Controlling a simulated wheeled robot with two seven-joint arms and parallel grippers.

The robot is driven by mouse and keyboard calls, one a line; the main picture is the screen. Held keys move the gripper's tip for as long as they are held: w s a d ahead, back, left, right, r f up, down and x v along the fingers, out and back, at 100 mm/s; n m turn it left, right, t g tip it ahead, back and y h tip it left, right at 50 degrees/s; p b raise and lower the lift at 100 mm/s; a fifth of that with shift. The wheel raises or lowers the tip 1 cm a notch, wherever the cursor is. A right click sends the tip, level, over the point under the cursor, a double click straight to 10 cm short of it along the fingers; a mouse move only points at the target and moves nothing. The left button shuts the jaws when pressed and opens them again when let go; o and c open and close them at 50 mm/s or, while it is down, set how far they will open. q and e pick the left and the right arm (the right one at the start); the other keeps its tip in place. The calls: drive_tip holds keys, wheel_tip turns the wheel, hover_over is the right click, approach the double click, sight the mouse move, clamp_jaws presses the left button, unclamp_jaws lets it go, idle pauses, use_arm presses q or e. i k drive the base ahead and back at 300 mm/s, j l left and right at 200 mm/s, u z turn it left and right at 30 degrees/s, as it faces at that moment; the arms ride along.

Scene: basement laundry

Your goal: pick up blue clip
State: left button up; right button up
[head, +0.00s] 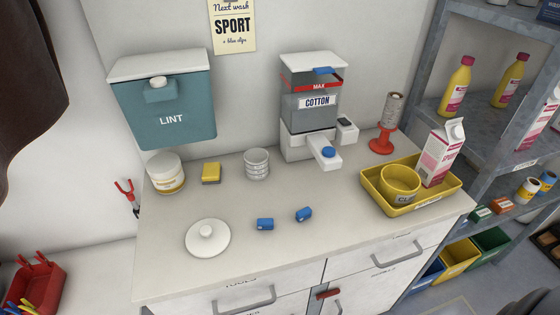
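Two small blue blocky pieces lie on the white counter (330,235), in front of the ribbed grey cup. One blue piece (265,224) lies left of centre. The other blue piece (303,214) lies a little to its right and farther back, turned at an angle. They look like the blue clips, but they are too small to make out any jaws. The pieces are apart, with nothing touching them. Neither of my grippers is in view.
A white lid (207,238), jar (165,172), yellow sponge (211,172) and ribbed cup (257,163) stand left. The cotton dispenser (308,108) stands behind. A yellow tray (411,190) holds a yellow cup and carton at right. The counter's front middle is clear.

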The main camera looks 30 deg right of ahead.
sight(306, 214)
drive_tip(key=z, duration=1.1)
